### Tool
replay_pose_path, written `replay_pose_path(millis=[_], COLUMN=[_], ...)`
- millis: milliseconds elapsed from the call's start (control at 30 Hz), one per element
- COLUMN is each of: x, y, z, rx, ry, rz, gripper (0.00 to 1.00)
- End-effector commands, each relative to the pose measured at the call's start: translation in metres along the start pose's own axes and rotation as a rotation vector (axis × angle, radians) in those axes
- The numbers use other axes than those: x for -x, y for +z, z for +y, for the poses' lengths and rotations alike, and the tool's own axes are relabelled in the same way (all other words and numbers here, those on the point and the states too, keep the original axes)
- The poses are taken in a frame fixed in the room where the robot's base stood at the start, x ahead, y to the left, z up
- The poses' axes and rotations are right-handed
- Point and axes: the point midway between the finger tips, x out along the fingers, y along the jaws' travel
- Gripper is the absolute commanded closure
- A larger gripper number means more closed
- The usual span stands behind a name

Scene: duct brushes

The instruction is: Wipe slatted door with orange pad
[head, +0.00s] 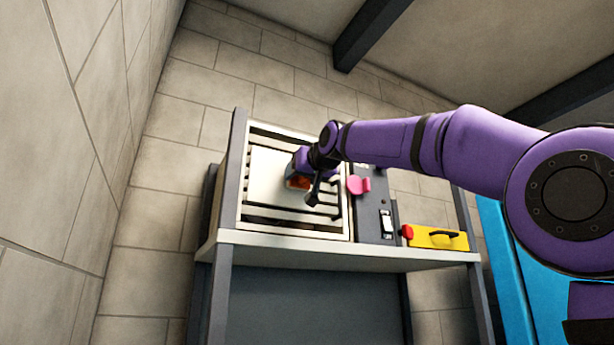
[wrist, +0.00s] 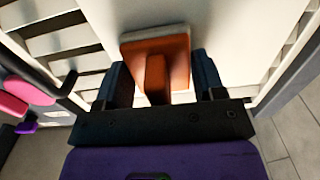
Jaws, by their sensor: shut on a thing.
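The slatted door (head: 262,203) is a cream panel with slats, set in a frame on a shelf; it also shows in the wrist view (wrist: 110,25). The orange pad (wrist: 180,66) has a raised grip and a pale layer on its far side. It lies against or very near the flat middle of the door; contact cannot be told for sure. My gripper (wrist: 157,84) is shut on the pad's grip, one finger on each side. In the head view my gripper (head: 303,180) is in front of the door, and the pad (head: 298,183) is partly hidden behind it.
A dark panel with a pink knob (head: 358,185) and a white switch (head: 387,222) stands right of the door. A yellow box (head: 437,238) with a red end and dark handle sits at the shelf's right. A blue cabinet (head: 510,265) stands further right.

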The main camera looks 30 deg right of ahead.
Motion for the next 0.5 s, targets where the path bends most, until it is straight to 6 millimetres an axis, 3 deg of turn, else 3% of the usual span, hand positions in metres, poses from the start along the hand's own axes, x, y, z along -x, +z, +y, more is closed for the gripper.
replay_pose_path(millis=[500], x=[0.000], y=[0.000], z=[-0.026], rx=[0.000], ry=[0.000], rz=[0.000], gripper=[0.59])
